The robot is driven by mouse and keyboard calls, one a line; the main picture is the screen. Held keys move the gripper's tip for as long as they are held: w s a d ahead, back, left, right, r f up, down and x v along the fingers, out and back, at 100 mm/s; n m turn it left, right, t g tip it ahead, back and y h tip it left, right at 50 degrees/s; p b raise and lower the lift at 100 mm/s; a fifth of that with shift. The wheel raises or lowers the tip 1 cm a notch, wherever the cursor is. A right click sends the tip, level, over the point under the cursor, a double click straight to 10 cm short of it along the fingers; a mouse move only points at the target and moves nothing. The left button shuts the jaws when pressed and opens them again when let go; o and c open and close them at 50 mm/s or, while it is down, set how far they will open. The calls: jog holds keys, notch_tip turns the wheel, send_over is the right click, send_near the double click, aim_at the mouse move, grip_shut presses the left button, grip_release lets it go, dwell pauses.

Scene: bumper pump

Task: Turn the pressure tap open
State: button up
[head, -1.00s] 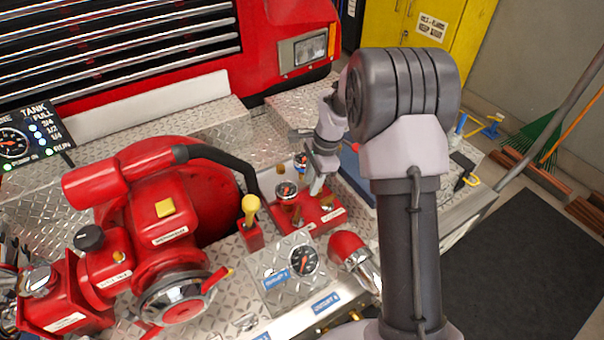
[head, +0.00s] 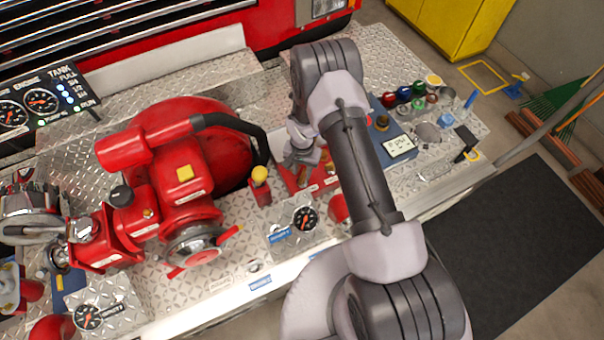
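My gripper (head: 303,160) is seen from above and partly behind my arm, over a red block (head: 327,186) right of the pump. Its fingers are small and blurred, so I cannot tell whether they are open or shut, or whether they touch anything. I cannot single out the pressure tap with certainty; fittings on the red block are mostly hidden by my gripper and arm. A yellow-knobbed lever (head: 260,177) stands left of the block. A round dial gauge (head: 305,219) on a metal plate lies in front.
The large red pump (head: 180,185) with a black hose (head: 240,130) fills the left. A blue mat (head: 388,119) with coloured caps and a small display (head: 399,146) lies to the right. The gauge panel (head: 38,105) is at far left.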

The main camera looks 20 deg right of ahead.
aim_at(302, 176)
jog(key=shift+f, duration=1.7)
jog(key=shift+c, duration=0.4)
grip_shut()
jog(key=shift+b, duration=0.35)
jog(key=n+b, duration=0.3)
jog(key=shift+f, duration=0.15)
jog(key=n+b, duration=0.3)
jog(key=n, duration=0.2)
jog(key=shift+d+n+b, duration=0.15)
jog(key=shift+n+b, duration=0.15)
jog(key=shift+b, duration=0.05)
jog(key=shift+r, duration=0.2)
